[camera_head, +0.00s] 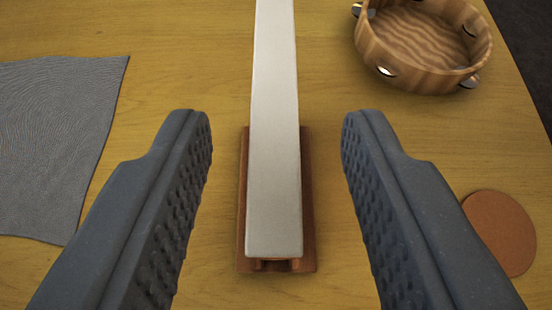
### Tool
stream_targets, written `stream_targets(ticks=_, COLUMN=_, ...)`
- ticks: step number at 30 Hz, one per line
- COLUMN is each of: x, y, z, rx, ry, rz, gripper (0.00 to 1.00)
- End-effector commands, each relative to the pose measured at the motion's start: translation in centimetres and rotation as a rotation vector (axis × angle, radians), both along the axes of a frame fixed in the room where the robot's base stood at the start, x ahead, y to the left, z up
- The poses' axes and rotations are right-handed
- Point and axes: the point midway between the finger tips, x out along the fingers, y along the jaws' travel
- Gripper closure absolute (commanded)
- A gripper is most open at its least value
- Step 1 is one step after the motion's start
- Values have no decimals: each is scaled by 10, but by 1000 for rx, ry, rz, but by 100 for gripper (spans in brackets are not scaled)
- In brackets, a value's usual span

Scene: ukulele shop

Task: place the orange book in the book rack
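A long, narrow, pale grey-white slab (273,150) stands edge-on in the middle of the view and runs off the top of the picture. It may be a book seen along its edge, but no orange cover shows. Under it is a reddish-brown wooden base (308,220), which may be the book rack; the slab hides most of it. My gripper (277,125) is open, with one dark finger on each side of the slab. There is a clear gap on both sides, and nothing is between the fingertips in contact with them.
All stand on a yellow wooden table (190,60). A grey cloth (50,140) lies at the left. A wooden tambourine (425,75) is at the upper right. A round orange-brown coaster (502,232) lies at the right, partly behind my finger.

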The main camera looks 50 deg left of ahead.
Motion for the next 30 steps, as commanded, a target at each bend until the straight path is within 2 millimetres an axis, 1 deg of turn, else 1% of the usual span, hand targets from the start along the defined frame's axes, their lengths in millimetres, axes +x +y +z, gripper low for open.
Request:
stream_targets(ticks=1, x=-4, y=-6, z=6, rx=2, ry=-3, rz=-2, gripper=61)
stream_targets(ticks=3, x=-10, y=-13, z=12, rx=3, ry=-4, rz=-2, gripper=61)
stream_targets(ticks=9, x=-26, y=-32, z=24, rx=3, ry=-2, rz=-1, gripper=61)
stream_targets(ticks=12, x=-32, y=-39, z=30, rx=3, ry=-4, rz=-3, gripper=61)
stream_targets(ticks=16, x=-37, y=-45, z=33, rx=1, ry=-1, rz=-2, gripper=61)
stream_targets(ticks=27, x=-39, y=-49, z=35, rx=-1, ry=-1, rz=-4, gripper=61)
stream_targets(ticks=29, x=-35, y=-55, z=39, rx=-4, ry=-6, rz=-19, gripper=61)
stream_targets(ticks=30, x=-30, y=-62, z=46, rx=-8, ry=-11, rz=-40, gripper=61)
